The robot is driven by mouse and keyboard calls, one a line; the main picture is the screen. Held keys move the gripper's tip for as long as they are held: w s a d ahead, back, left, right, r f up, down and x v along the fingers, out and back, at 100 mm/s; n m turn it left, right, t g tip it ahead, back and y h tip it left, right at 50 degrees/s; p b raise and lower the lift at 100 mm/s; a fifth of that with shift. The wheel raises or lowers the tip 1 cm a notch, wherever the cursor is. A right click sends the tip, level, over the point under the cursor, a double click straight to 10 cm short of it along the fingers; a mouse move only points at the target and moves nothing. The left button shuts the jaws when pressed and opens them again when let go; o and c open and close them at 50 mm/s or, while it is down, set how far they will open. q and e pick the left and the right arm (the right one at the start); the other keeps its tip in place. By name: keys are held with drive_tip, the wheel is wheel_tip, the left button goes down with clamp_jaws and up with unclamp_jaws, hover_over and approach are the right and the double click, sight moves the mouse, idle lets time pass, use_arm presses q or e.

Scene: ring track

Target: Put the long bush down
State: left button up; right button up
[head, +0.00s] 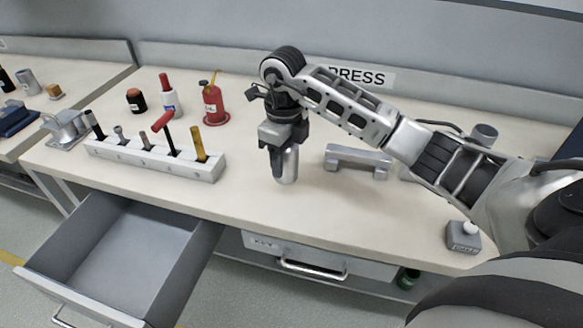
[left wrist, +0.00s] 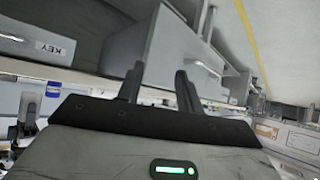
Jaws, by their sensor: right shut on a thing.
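The long bush (head: 287,167) is a smooth silver cylinder, upright over the middle of the bench in the head view. My right gripper (head: 277,158) points down and is shut on it; the fingers cover its left side and upper part. The bush's lower end is at or just above the bench top; I cannot tell whether it touches. My left gripper (left wrist: 157,84) shows only in the left wrist view, with its two fingers apart and nothing between them, near the drawer fronts.
The bench top (head: 245,185) is clear around the bush. A grey cradle (head: 357,161) stands to its right, a tool rack (head: 150,160) to its left. A red oil can (head: 213,106) stands behind. An open, empty drawer (head: 125,245) juts out front left. A small button box (head: 463,238) sits front right.

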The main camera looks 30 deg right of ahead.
sight(291, 171)
drive_tip(key=shift+w+d+f, duration=0.25)
drive_tip(key=shift+d+f, duration=0.4)
drive_tip(key=shift+f, duration=0.25)
drive_tip(key=shift+w+d+f+p, duration=0.1)
drive_tip(key=shift+d+f+p, duration=0.1)
drive_tip(key=shift+f, duration=0.7)
drive_tip(key=shift+d+f+p, duration=0.1)
drive_tip(key=shift+f+p, duration=0.1)
drive_tip(key=shift+f, duration=0.7)
drive_tip(key=shift+f, duration=0.1)
drive_tip(key=shift+f, duration=0.15)
drive_tip(key=o, duration=1.1)
